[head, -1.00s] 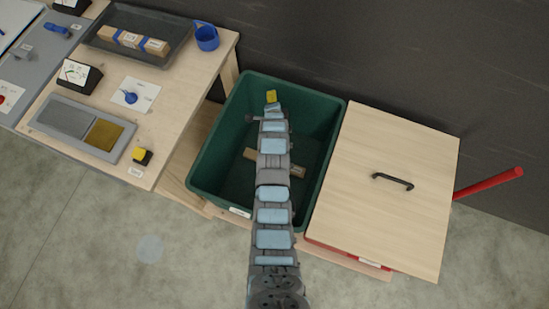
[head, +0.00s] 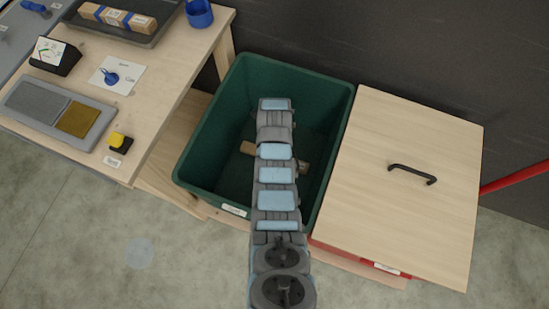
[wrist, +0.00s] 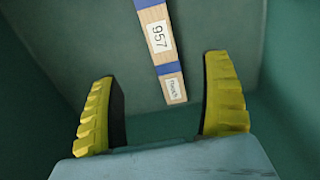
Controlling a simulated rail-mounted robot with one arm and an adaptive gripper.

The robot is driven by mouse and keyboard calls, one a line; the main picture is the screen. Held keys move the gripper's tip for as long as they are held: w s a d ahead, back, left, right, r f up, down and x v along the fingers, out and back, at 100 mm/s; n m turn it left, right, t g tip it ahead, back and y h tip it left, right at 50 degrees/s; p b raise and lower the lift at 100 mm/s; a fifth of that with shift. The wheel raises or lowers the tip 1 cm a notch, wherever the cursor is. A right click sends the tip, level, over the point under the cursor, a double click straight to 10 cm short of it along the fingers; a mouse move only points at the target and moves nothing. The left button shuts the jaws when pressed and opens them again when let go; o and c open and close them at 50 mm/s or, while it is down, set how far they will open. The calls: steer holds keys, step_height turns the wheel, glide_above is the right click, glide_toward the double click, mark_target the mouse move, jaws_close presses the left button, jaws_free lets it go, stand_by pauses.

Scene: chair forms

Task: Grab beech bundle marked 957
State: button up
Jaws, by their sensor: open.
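The beech bundle marked 957 (wrist: 153,13) lies on the floor of the green bin (head: 194,154). In the wrist view it shows light wood, blue bands, a "957" label and a smaller label near its end. It runs out of the top of that view. In the head view my arm hides its middle, and its ends (head: 247,148) show on both sides. My gripper (wrist: 160,105) is open and empty, with yellow ribbed fingertips apart. The bundle's near end lies between and beyond the fingers in the picture, not touched. In the head view my gripper is hidden behind my arm.
Bin walls surround my gripper. A wooden lid with a black handle (head: 412,174) stands right of the bin. A workbench at left holds a black tray (head: 150,37) with another banded wooden bundle (head: 117,18), a blue cup (head: 199,13) and a yellow-topped button (head: 118,141).

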step_height(320, 180, down, 7)
steer(key=shift+r+b, duration=0.15)
steer(key=shift+b, duration=0.95)
steer(key=shift+w+f+b, duration=0.1)
steer(key=shift+f+b, duration=0.25)
steer(key=shift+f, duration=0.35)
steer(key=shift+f+b, duration=2.6)
steer(key=shift+f, duration=0.85)
steer(key=shift+c, duration=0.4)
steer(key=c, duration=1.3)
